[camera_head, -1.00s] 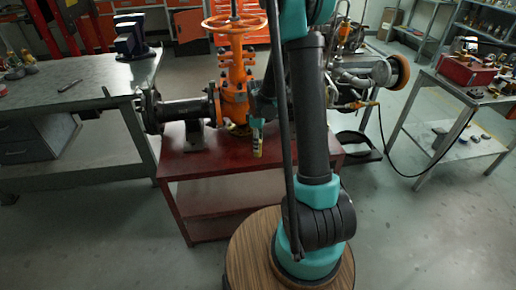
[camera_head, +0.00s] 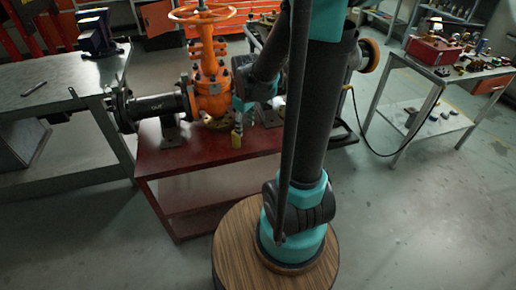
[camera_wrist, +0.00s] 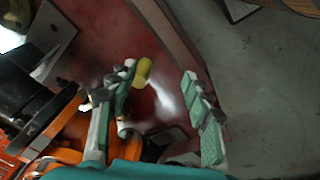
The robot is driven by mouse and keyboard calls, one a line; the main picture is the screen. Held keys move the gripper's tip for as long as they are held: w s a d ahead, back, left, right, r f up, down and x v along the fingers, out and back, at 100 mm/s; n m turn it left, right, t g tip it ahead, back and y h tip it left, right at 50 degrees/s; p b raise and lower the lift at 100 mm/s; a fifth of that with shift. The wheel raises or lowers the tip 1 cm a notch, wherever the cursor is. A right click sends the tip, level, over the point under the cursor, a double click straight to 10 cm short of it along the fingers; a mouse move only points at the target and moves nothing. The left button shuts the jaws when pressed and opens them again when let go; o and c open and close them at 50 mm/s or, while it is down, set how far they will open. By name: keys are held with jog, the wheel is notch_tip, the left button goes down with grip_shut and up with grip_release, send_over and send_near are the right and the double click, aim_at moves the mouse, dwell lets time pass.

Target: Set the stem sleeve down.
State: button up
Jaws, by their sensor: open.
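The stem sleeve appears to be the small yellow cylinder (camera_head: 237,138) at the front of the red table (camera_head: 190,154), right of the orange gate valve (camera_head: 212,88). My gripper (camera_head: 243,112) is just above and beside it. In the wrist view the yellow sleeve (camera_wrist: 143,71) is by the tip of the left finger, off-centre between the jaws. My gripper (camera_wrist: 160,85) is open, with a wide gap to the right finger. Whether the left finger touches the sleeve, and whether its base rests on the red top, I cannot tell.
A black flanged pipe (camera_head: 155,107) joins the valve on the left. The orange handwheel (camera_head: 202,14) rises above. A grey workbench (camera_head: 60,90) is at left. A table with a red box (camera_head: 433,50) is at right. Some bare red tabletop lies around the sleeve.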

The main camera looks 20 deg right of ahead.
jog(key=s+d+f+m+t, duration=0.1)
jog(key=s+d+m+t, duration=0.1)
jog(key=s+m, duration=0.6)
jog(key=s, duration=0.5)
jog(key=shift+f, duration=0.4)
